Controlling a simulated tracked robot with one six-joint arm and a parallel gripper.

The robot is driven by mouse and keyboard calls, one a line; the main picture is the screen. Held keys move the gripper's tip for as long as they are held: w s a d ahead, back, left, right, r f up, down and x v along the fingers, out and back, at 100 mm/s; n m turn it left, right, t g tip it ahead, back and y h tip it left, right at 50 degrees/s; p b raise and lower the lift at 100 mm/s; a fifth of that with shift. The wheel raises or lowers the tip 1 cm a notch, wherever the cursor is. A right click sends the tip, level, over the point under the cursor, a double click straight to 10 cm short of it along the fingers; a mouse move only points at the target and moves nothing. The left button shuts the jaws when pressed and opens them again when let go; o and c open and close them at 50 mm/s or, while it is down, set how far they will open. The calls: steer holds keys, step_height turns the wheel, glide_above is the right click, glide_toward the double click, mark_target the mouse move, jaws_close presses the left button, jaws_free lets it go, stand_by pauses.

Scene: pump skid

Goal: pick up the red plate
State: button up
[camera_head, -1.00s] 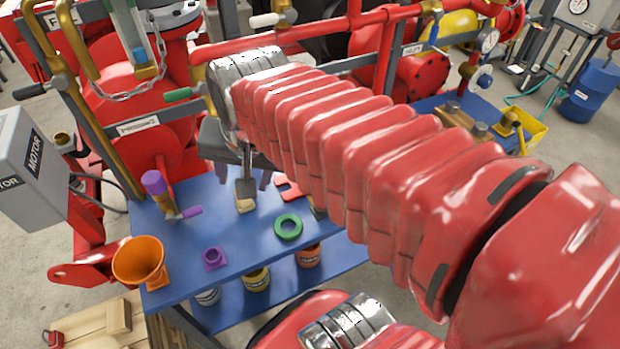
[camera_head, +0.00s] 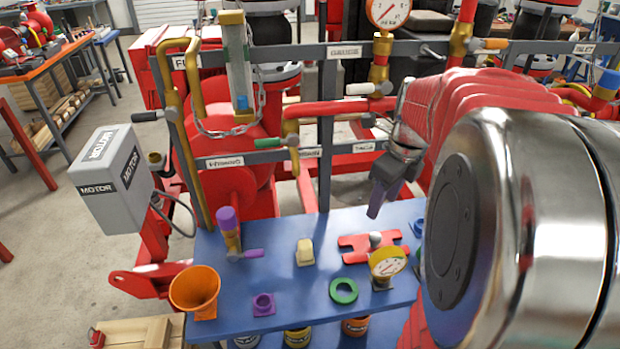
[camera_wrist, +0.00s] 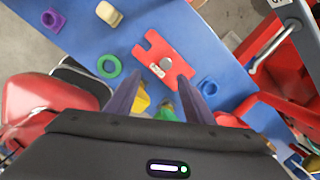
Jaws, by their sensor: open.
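The red plate (camera_head: 362,246) lies flat on the blue bench top (camera_head: 330,222), with notched edges and a round grey knob in its middle. In the wrist view the red plate (camera_wrist: 163,58) shows just beyond my fingertips. My gripper (camera_head: 383,200) hangs above the bench, up and slightly right of the plate in the head view. In the wrist view my gripper (camera_wrist: 158,82) has its two dark fingers spread with nothing held between them.
A green ring (camera_head: 343,290), a cream block (camera_head: 305,252), a purple square piece (camera_head: 263,304), an orange funnel (camera_head: 195,289) and a purple-topped valve (camera_head: 229,232) share the bench. A blue piece (camera_wrist: 208,86) sits right of the plate. Pipes and labelled rails stand behind.

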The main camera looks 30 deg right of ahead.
steer(key=d+m, duration=0.2)
steer(key=shift+s+d+f+m, duration=0.1)
steer(key=shift+d+f+m, duration=0.2)
steer(key=shift+f, duration=0.1)
steer(key=shift+f, duration=0.1)
glide_above(376, 236)
steer(key=s, duration=0.1)
steer(key=shift+d+f, duration=0.1)
steer(key=shift+f, duration=4.05)
steer(key=shift+f, duration=0.1)
steer(key=shift+w+f, duration=0.2)
steer(key=shift+f, duration=1.05)
steer(key=shift+w+f, duration=0.15)
steer(key=shift+f, duration=1.1)
steer(key=shift+c, duration=0.3)
jaws_close()
